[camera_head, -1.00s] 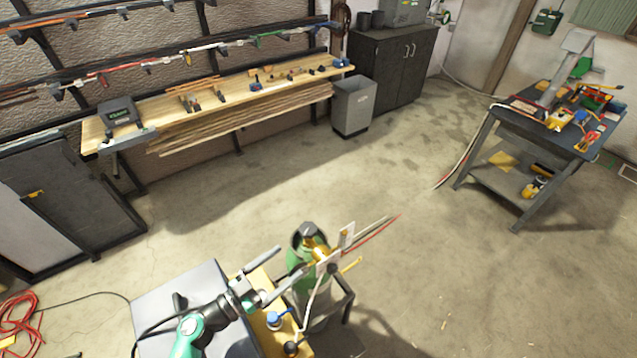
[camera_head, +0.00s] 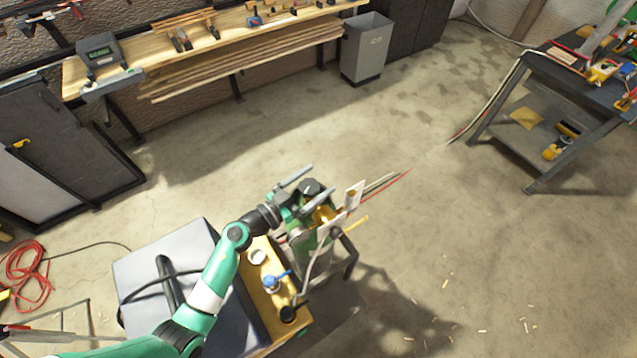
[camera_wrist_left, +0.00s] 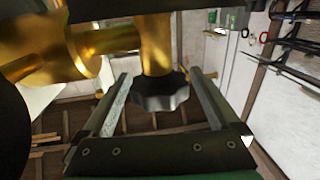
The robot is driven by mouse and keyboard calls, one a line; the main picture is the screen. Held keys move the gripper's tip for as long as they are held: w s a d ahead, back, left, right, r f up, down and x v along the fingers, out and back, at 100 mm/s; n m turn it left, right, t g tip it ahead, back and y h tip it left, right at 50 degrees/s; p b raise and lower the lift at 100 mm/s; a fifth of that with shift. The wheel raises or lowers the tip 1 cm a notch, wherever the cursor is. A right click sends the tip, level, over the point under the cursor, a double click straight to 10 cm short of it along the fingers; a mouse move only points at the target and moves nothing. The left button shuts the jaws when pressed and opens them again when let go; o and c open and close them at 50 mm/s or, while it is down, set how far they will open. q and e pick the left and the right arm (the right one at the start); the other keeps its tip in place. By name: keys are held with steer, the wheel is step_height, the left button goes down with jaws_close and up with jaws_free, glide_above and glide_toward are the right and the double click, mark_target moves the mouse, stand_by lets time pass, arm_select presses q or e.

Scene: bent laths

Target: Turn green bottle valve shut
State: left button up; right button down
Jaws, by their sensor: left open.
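The green bottle (camera_head: 303,250) stands upright in a dark stand beside the yellow-topped cart, with brass fittings (camera_head: 322,215) at its top. Its dark valve knob (camera_head: 311,186) shows at the top. In the left wrist view the black lobed knob (camera_wrist_left: 160,95) sits on the end of a brass valve stem (camera_wrist_left: 155,45). My left gripper (camera_head: 306,185) is at the bottle's top. Its open fingers (camera_wrist_left: 160,78) lie on either side of the knob in the wrist view, with visible gaps. Contact cannot be seen. My right gripper is not in view.
A white tag (camera_head: 354,196) hangs by the brass fittings. The cart (camera_head: 262,285) carries a blue-topped fitting (camera_head: 275,283) and a grey box (camera_head: 165,262). A red hose coil (camera_head: 28,272) lies at left. The floor right of the bottle is mostly clear.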

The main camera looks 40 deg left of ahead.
arm_select(q)
steer(key=shift+w, duration=0.8)
steer(key=shift+c, duration=0.2)
steer(key=c, duration=1.3)
steer(key=shift+r, duration=0.1)
